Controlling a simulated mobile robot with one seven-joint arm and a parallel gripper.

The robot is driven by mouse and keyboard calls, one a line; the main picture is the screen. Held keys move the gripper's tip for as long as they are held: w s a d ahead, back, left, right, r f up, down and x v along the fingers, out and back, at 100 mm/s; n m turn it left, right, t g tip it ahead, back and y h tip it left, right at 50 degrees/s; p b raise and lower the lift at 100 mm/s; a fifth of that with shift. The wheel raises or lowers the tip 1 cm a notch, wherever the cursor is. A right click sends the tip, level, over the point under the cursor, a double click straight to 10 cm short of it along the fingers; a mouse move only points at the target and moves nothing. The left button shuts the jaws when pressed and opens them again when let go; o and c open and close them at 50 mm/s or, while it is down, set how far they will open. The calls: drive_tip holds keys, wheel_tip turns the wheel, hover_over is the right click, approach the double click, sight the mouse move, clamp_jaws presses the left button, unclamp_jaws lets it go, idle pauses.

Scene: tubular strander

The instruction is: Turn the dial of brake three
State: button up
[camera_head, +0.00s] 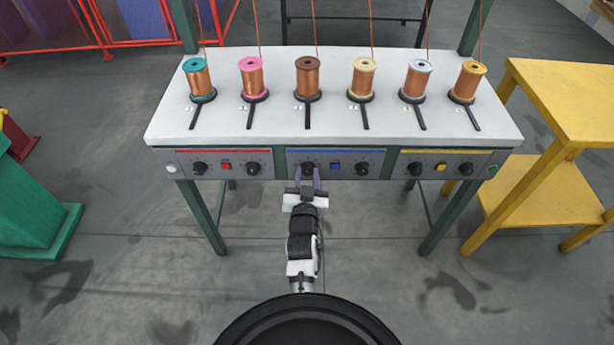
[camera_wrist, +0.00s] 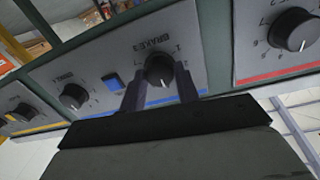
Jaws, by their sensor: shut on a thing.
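The dial of brake three (camera_head: 308,167) is a round black knob at the left of the blue-striped panel (camera_head: 345,157), under the front edge of the table. In the wrist view the same dial (camera_wrist: 158,69) is seen close up, upside down, beside printed lettering and scale marks. My gripper (camera_head: 308,177) reaches up to it from below. In the wrist view my gripper (camera_wrist: 160,85) has one finger on each side of the knob and is shut on it. The fingers cover part of the scale, and I cannot read the dial's setting.
A blue button (camera_head: 335,167) and another black dial (camera_head: 361,168) sit to the right on this panel. A red-striped panel (camera_head: 212,163) and a yellow-striped panel (camera_head: 455,165) flank it. Several wire spools (camera_head: 307,78) stand on the white tabletop (camera_head: 230,125). A yellow table (camera_head: 555,90) stands right.

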drive_tip(key=n, duration=0.3)
drive_tip(key=shift+n, duration=2)
drive_tip(key=o, duration=1)
drive_tip(key=shift+w, duration=0.1)
drive_tip(key=shift+c, duration=0.2)
drive_tip(key=shift+s+f, duration=0.1)
drive_tip(key=shift+s, duration=0.1)
